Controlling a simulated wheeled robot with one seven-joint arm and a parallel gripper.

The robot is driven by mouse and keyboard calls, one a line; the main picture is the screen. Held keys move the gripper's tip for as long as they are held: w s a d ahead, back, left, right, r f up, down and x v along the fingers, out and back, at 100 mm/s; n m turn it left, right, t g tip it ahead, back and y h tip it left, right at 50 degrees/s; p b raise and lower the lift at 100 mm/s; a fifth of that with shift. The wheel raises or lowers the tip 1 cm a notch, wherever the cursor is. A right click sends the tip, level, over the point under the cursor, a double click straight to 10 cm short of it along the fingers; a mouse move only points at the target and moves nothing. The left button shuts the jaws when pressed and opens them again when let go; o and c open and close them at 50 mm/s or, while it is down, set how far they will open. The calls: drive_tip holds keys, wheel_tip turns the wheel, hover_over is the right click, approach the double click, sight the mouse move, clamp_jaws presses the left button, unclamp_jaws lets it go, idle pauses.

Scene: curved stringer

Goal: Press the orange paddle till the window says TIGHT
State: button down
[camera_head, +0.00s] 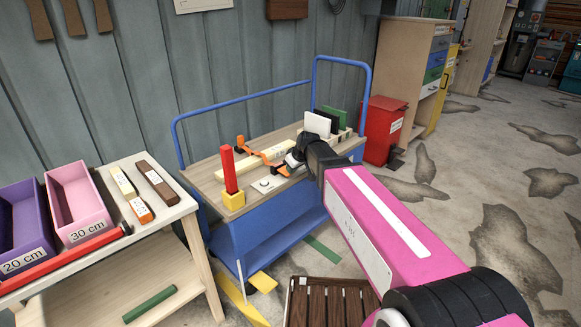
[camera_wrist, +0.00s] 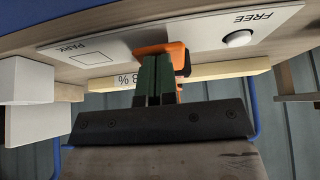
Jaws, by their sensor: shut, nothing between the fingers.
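My gripper (camera_wrist: 159,85), with dark green fingers, is shut and empty. It hangs over the cart top, close to an orange piece (camera_wrist: 166,52) in the wrist view; I cannot tell whether they touch. In the head view an orange clamp-like tool (camera_head: 262,155) lies along a pale wooden strip (camera_head: 240,173), its right end next to my gripper (camera_head: 290,166). I see no window reading TIGHT, and cannot tell which orange part is the paddle.
The blue cart (camera_head: 272,225) has tubular rails. A red post in a yellow block (camera_head: 232,199) stands at its front left corner. Upright white and green boards (camera_head: 318,124) stand behind my gripper. A side table (camera_head: 170,212) with bins is at left; a red bin (camera_head: 382,128) is at right.

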drive_tip(key=shift+r, duration=0.8)
drive_tip(key=shift+w+a+r, duration=0.1)
drive_tip(key=shift+a+r, duration=0.05)
drive_tip(key=shift+r, duration=0.45)
wheel_tip(320, 180, up, 12)
drive_tip(key=s+d, duration=0.1)
drive_tip(key=shift+d+r, duration=0.2)
drive_tip(key=shift+r, duration=0.05)
idle(0.6)
